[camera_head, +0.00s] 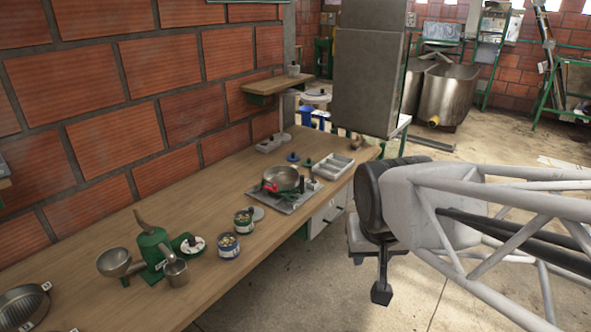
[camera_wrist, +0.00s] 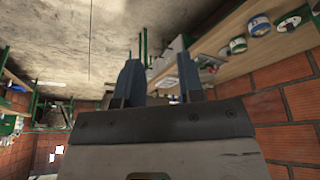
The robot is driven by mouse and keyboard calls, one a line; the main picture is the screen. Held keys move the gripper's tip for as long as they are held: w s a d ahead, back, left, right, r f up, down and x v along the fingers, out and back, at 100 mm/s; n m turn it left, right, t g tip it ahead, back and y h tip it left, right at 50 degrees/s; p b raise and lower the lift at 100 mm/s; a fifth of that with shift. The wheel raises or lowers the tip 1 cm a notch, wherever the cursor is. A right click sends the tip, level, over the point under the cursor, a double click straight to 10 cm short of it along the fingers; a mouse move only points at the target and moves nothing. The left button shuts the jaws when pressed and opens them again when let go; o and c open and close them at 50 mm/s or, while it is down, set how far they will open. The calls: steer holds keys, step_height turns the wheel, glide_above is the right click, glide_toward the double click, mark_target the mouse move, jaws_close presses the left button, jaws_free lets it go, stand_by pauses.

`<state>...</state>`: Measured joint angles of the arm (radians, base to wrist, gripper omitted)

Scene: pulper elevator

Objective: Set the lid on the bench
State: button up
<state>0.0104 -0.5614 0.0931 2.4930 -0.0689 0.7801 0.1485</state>
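The wooden bench (camera_head: 130,268) runs along the brick wall. I cannot tell for sure which piece is the lid. A white disc with a dark knob (camera_head: 193,246) lies beside the green grinder. A blue knobbed piece (camera_head: 293,157) and a green knobbed piece (camera_head: 307,164) lie farther back on the bench. A pale flat disc (camera_head: 257,213) lies partly hidden behind a green can. My gripper (camera_head: 382,292) hangs off the bench's right side, apart from it. In the wrist view my gripper (camera_wrist: 160,65) has two separated fingers with nothing between them.
A metal pan (camera_head: 280,178) sits on a hotplate (camera_head: 285,202). The green grinder (camera_head: 152,248), a metal cup (camera_head: 176,272) and two cans (camera_head: 229,246) stand nearer. A grey tray (camera_head: 334,167) lies at the back. The bench's front strip is mostly clear.

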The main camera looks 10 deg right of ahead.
steer(key=shift+n+g+y, duration=0.3)
steer(key=shift+n+g, duration=0.3)
steer(key=shift+g, duration=0.1)
steer(key=s, duration=0.5)
steer(key=shift+s+a+r, duration=0.1)
steer(key=shift+s+a, duration=0.25)
steer(key=shift+a, duration=0.05)
